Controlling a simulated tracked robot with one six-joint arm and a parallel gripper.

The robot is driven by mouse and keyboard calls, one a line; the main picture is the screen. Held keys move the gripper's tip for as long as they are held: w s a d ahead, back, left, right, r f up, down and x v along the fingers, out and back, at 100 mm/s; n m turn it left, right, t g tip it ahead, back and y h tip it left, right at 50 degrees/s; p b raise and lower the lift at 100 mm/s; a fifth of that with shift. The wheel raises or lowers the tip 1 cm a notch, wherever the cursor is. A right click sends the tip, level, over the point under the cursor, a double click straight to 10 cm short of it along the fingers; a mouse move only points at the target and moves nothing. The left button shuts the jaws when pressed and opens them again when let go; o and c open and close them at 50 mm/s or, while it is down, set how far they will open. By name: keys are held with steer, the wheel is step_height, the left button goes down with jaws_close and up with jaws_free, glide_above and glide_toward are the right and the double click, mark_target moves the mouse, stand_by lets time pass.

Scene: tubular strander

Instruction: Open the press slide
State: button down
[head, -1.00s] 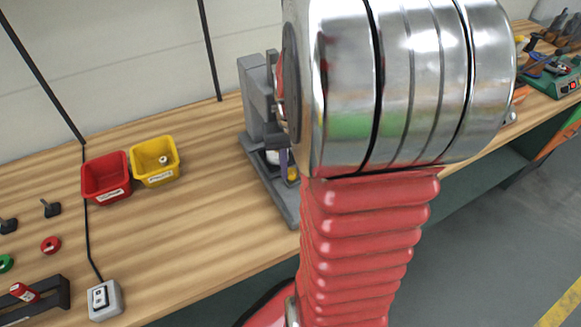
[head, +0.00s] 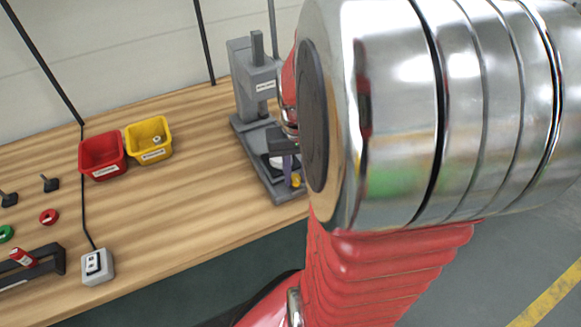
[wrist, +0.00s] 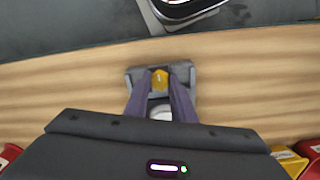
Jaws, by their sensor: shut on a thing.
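The grey press (head: 255,85) stands upright on the bench at centre, partly covered by my arm. Its slide has a yellow knob (head: 296,180), near the front end of the press base. My gripper (head: 291,172) is shut on the yellow knob; my wrist hides part of it in the head view. In the wrist view the knob (wrist: 159,79) sits between the two purple-grey fingertips (wrist: 160,75). A pale round part (wrist: 160,113) shows behind it between the fingers. Much of the slide is hidden.
A red bin (head: 102,156) and a yellow bin (head: 148,140) stand left of the press. A grey switch box (head: 97,267) and a dark rack (head: 32,268) are near the front left. Bare bench lies between the bins and the press.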

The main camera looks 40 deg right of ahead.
steer(key=c, duration=1.5)
jaws_free()
step_height(320, 180, up, 14)
steer(key=shift+f, duration=0.15)
steer(key=shift+w, duration=0.1)
steer(key=a+n+t, duration=0.2)
steer(key=a, duration=0.5)
steer(key=a+n+t, duration=0.1)
steer(key=a+n, duration=0.1)
steer(key=a, duration=0.4)
steer(key=s+a+n+t, duration=0.1)
steer(key=a+n+t, duration=0.1)
steer(key=a, duration=0.5)
steer(key=shift+s+a+f+t, duration=0.1)
steer(key=shift+a+t, duration=0.2)
